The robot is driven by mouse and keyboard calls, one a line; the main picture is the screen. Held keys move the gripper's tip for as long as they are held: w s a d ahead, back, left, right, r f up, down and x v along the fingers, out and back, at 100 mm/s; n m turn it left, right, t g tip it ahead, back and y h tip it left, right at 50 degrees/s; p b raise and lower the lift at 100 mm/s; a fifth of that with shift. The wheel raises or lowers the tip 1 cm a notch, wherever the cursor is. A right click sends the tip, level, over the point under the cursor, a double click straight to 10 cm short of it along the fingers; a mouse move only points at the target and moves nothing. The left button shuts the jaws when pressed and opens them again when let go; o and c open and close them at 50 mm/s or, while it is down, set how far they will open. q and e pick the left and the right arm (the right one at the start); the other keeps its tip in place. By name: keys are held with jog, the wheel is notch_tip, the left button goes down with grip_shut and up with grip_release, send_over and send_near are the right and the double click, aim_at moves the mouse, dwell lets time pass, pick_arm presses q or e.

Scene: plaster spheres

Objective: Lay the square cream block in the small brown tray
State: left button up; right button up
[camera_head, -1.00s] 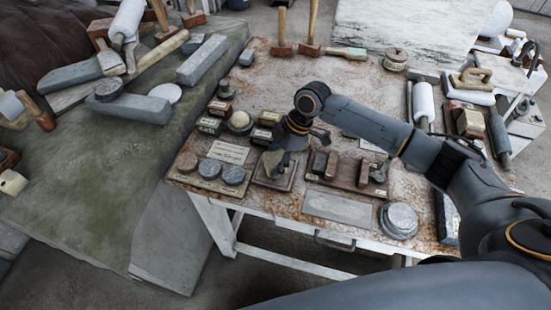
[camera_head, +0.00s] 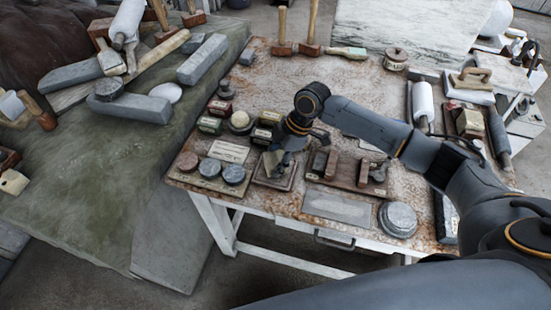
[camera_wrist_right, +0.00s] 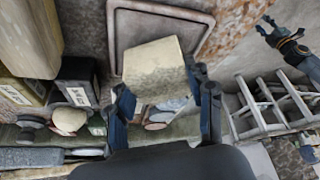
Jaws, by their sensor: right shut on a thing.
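The square cream block (camera_wrist_right: 155,68) is between the fingers of my right gripper (camera_wrist_right: 165,105) in the right wrist view, with its broad face tilted. In the head view my right gripper (camera_head: 283,160) is over the small brown tray (camera_head: 288,184), whose rim also shows behind the block in the wrist view (camera_wrist_right: 112,30). The block (camera_head: 270,163) is partly hidden by the gripper in the head view. I cannot tell whether it touches the tray floor. My left gripper (camera_wrist_right: 271,31) shows small at the wrist view's upper right, its fingers apart and empty.
Small labelled boxes (camera_head: 261,136) and a pale ball (camera_head: 240,120) are behind. A grey slab (camera_head: 338,207) lies near the front edge.

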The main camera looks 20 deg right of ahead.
jog(key=shift+f+b, duration=0.35)
jog(key=shift+f, duration=0.35)
jog(key=o, duration=1.5)
jog(key=shift+r+p, duration=2)
jog(key=shift+p, duration=0.1)
